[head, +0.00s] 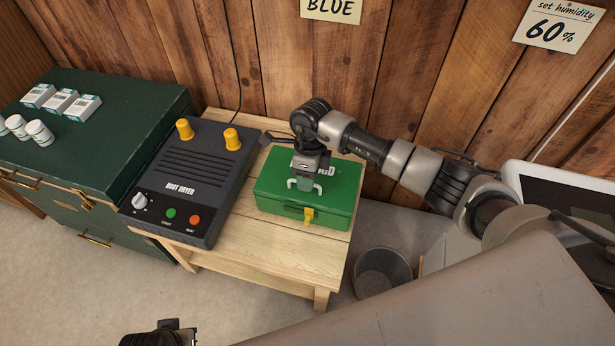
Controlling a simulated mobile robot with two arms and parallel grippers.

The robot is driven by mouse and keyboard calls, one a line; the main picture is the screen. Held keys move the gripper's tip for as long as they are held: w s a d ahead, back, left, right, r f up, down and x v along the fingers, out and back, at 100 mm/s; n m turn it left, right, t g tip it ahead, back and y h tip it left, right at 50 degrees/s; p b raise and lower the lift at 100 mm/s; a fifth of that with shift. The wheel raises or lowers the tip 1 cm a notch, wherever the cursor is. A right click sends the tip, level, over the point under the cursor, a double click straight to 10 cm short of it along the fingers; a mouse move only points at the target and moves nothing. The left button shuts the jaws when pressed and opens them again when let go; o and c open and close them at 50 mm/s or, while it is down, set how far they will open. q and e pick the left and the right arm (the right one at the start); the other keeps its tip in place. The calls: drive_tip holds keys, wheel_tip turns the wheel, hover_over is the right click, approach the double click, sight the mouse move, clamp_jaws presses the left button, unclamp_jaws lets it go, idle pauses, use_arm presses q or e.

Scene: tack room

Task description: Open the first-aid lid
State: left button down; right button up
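The green first-aid box (272,190) stands on the wooden table with its lid down. A yellow latch (309,215) is on its front face. My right gripper (304,186) points down over the middle of the lid, with its two light fingertips apart and nothing seen between them. It hides part of the lid and its white lettering. I cannot tell whether the fingertips touch the lid. Only a dark part of my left gripper (160,335) shows at the bottom edge; its fingers cannot be made out.
A boot dryer (190,190) with two yellow posts stands left of the box on the wooden table (262,246). A dark green cabinet (110,135) at the left bears white boxes and jars. A grey bin (381,272) stands on the floor right of the table. A plank wall rises close behind.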

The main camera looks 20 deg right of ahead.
drive_tip(key=shift+f, duration=0.1)
clamp_jaws()
idle(0.4)
